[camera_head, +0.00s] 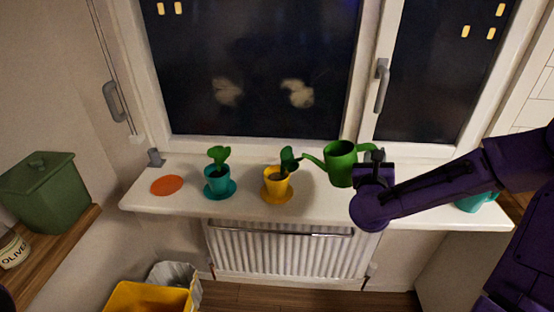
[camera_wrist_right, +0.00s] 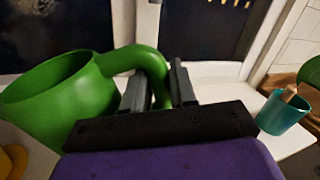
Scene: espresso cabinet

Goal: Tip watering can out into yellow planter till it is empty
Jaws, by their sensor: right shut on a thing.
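The green watering can (camera_head: 341,163) is at the windowsill, right of the yellow planter, with its spout pointing left toward the plant. It looks upright; I cannot tell whether its base touches the sill. My right gripper (camera_head: 374,156) is shut on its handle, also seen in the right wrist view, where the can (camera_wrist_right: 62,100) fills the left and the gripper (camera_wrist_right: 160,88) holds the handle. The yellow planter (camera_head: 276,188) holds a dark green plant and stands on a yellow saucer. The can's contents are hidden. My left gripper is not in view.
A teal planter (camera_head: 219,184) with a plant and an orange disc (camera_head: 167,185) are on the white sill (camera_head: 330,206) to the left. A teal cup (camera_wrist_right: 282,112) is at the right. The window (camera_head: 255,70) stands behind, a radiator (camera_head: 280,250) below.

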